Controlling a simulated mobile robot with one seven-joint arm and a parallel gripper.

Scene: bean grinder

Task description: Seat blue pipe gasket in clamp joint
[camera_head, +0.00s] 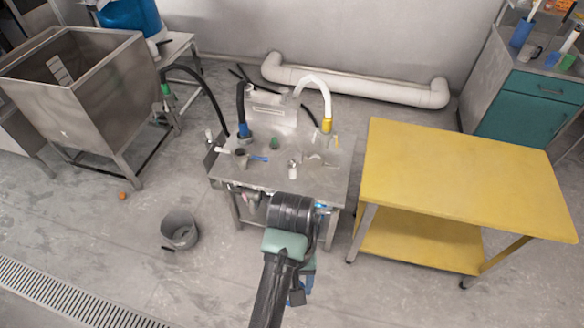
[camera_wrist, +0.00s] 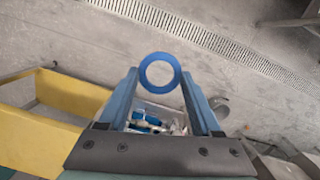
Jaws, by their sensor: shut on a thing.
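The blue pipe gasket (camera_wrist: 144,76) is a flat ring in the wrist view, between the tips of my gripper (camera_wrist: 160,74). My gripper is shut on it, and the ring's open face is toward the wrist camera. In the head view my wrist hides most of the gripper, at the front edge of the small steel table (camera_head: 262,181). The table bears a black hose with a blue collar (camera_head: 244,131), a white hose with a yellow collar (camera_head: 326,126), and several small fittings. I cannot tell which fitting is the clamp joint.
A yellow table (camera_head: 455,185) stands on the right and a steel hopper (camera_head: 85,90) on the left. A grey bucket (camera_head: 179,230) and a small orange thing (camera_head: 122,196) are on the floor. Open floor lies at the front left.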

